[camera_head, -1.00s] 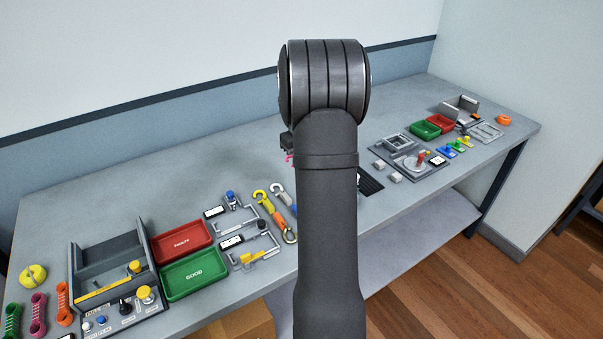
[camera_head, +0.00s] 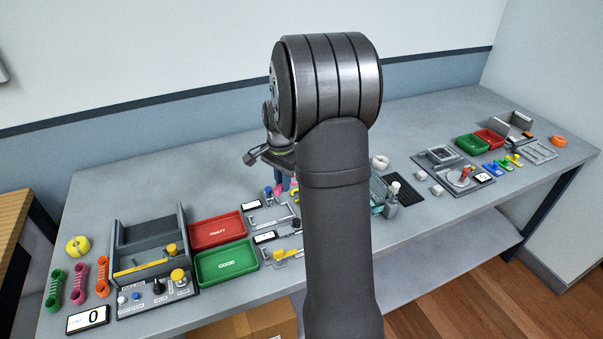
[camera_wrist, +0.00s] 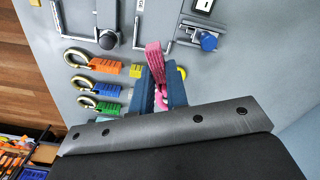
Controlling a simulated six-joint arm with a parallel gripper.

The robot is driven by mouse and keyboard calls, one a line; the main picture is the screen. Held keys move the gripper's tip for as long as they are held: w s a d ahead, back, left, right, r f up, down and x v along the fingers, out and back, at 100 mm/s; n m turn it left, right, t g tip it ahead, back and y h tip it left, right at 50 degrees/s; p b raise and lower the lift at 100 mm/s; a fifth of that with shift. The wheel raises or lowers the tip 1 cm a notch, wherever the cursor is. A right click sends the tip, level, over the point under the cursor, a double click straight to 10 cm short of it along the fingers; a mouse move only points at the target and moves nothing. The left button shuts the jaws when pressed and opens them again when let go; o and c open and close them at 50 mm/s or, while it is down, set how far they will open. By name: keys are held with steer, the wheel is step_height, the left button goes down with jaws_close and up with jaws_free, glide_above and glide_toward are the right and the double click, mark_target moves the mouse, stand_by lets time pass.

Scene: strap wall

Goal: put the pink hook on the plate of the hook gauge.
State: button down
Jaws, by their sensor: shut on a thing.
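In the wrist view, the blue fingers of my gripper (camera_wrist: 165,88) are shut on the pink hook (camera_wrist: 155,58). Its pink webbing sticks out beyond the fingertips, and a pink part also shows between the fingers. In the head view, my gripper (camera_head: 281,184) shows just left of my arm, with a bit of pink at its fingers. Two hook gauges with metal frames lie below it. The far hook gauge (camera_head: 284,222) has a small display. The near one (camera_head: 283,257) is partly covered by my arm. Which plate lies under the hook cannot be told.
Orange (camera_wrist: 105,66), blue (camera_wrist: 105,88) and green (camera_wrist: 100,105) hooks with metal rings lie left of the fingers in the wrist view. A red tray (camera_head: 217,231) and a green tray (camera_head: 227,264) stand left of the gauges. The back of the table is clear.

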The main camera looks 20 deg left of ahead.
mark_target(263, 219)
steer(key=s+a+m, duration=0.4)
steer(key=s+m, duration=0.1)
steer(key=s, duration=0.1)
steer(key=shift+f, duration=3.55)
steer(key=shift+f, duration=0.2)
steer(key=c, duration=0.9)
jaws_free()
steer(key=shift+c, duration=0.2)
steer(key=shift+r, duration=3)
